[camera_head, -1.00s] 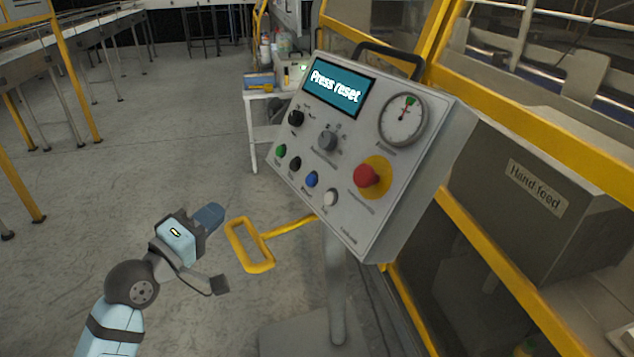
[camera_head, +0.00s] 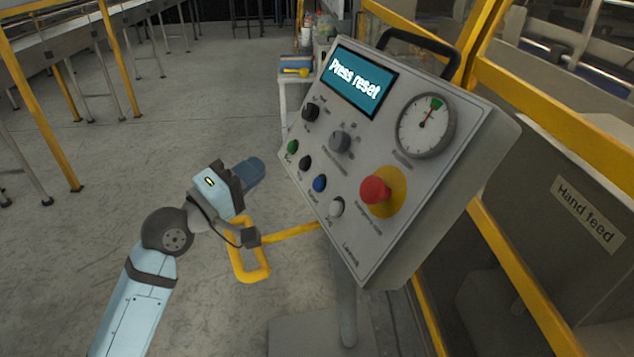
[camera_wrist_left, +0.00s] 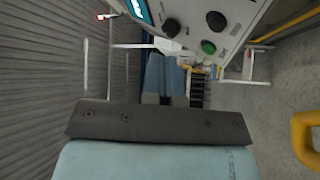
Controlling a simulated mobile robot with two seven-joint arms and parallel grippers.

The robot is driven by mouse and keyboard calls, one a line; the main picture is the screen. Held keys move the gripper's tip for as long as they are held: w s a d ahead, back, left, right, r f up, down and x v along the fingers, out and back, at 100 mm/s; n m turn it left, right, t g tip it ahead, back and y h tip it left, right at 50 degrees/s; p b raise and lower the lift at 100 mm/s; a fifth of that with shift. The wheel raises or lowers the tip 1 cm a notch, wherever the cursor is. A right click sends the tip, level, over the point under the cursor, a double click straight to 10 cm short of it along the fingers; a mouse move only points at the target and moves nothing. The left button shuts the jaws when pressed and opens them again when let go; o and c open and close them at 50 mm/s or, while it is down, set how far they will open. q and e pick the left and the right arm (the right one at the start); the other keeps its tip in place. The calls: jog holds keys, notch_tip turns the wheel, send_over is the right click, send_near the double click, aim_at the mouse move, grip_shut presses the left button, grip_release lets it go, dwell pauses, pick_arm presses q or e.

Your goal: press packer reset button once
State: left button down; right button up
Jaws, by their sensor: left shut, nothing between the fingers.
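The packer control panel (camera_head: 375,225) is a grey tilted box on a post. Its screen (camera_head: 359,82) reads "Press reset". Along its lower row are a green button (camera_head: 292,147), a black button (camera_head: 306,163), a blue button (camera_head: 320,183) and a white button (camera_head: 337,207); their small labels are too blurred to read surely. A red mushroom button (camera_head: 375,190) sits on a yellow disc. My left gripper (camera_head: 254,172) is shut and empty, left of the button row and apart from it. In the left wrist view its fingers (camera_wrist_left: 166,80) point towards the panel, with the green button (camera_wrist_left: 208,47) nearby. My right gripper is out of view.
A yellow handle loop (camera_head: 250,277) sticks out from the post, just below my left wrist. Yellow guard framing and a "Hand feed" box (camera_head: 545,215) stand right of the panel. A small white table (camera_head: 287,92) is behind.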

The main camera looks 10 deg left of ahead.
aim_at(317, 184)
pick_arm(q)
jog(key=w+d+f+b, duration=0.2)
jog(key=w+d+f, duration=0.2)
jog(key=d, duration=0.2)
jog(key=shift+w+d+f, duration=0.15)
jog(key=shift+w+f, duration=0.05)
jog(key=shift+w, duration=0.1)
dwell(0.9)
jog(key=shift+d+f, duration=0.1)
dwell(1.1)
jog(key=shift+w+d+f, duration=0.15)
jog(key=shift+w+d, duration=0.05)
jog(key=shift+w+d+f, duration=0.15)
jog(key=shift+d+f, duration=0.05)
jog(key=shift+d, duration=0.05)
dwell(1.0)
jog(key=shift+r, duration=0.1)
jog(key=shift+s+a+r+p, duration=0.3)
jog(key=shift+s+a+p, duration=0.15)
jog(key=shift+a, duration=0.1)
jog(key=shift+r, duration=0.1)
